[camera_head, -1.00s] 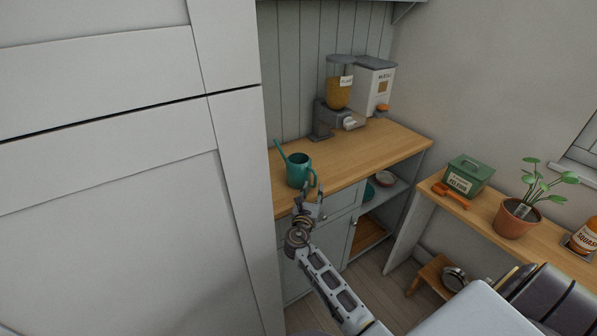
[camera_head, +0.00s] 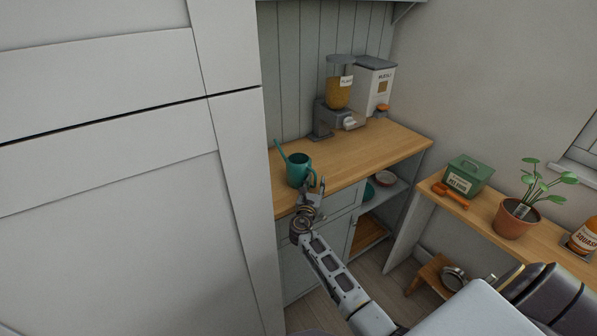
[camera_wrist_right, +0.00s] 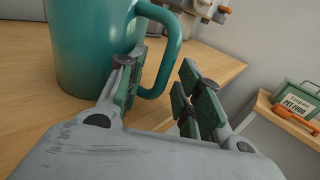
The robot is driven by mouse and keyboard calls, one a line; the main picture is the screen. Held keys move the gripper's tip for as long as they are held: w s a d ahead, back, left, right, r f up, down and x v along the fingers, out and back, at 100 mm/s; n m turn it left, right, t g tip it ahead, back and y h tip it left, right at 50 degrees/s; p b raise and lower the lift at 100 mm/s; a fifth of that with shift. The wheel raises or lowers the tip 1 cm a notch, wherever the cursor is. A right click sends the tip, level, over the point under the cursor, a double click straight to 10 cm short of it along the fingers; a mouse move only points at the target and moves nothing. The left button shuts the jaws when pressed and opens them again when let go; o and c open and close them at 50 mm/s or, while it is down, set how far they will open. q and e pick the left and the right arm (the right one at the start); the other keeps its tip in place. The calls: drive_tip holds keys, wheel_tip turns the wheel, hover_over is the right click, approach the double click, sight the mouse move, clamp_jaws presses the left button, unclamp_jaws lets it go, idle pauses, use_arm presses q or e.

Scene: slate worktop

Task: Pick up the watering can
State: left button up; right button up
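The teal watering can (camera_head: 297,171) stands upright on the wooden worktop, with its spout pointing to the upper left and its handle towards my right arm. My right gripper (camera_head: 316,185) is at the handle side of the can. In the right wrist view, the can (camera_wrist_right: 88,45) fills the upper left. There the right gripper (camera_wrist_right: 162,77) is open, its fingers on either side of the lower part of the handle, one between handle and can body. I cannot tell whether a finger touches the handle. My left gripper is not in view.
A dispenser with a yellowish hopper (camera_head: 338,94) and a white bin (camera_head: 375,85) stand behind on the worktop (camera_head: 365,150). A tall white cabinet (camera_head: 110,200) blocks the left. On the right bench are a green box (camera_head: 468,174), an orange scoop (camera_head: 450,195) and a potted plant (camera_head: 515,218).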

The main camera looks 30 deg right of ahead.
sight(315, 175)
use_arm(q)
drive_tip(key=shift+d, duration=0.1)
use_arm(e)
drive_tip(key=shift+c, duration=0.8)
clamp_jaws()
drive_tip(key=shift+r, duration=0.1)
drive_tip(key=shift+r, duration=0.1)
drive_tip(key=shift+r, duration=0.85)
drive_tip(key=shift+r+p, duration=0.4)
drive_tip(key=shift+r, duration=1.05)
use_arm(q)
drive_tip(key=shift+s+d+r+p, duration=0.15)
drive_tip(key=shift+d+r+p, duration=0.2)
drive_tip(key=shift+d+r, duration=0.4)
use_arm(e)
drive_tip(key=shift+r, duration=2.5)
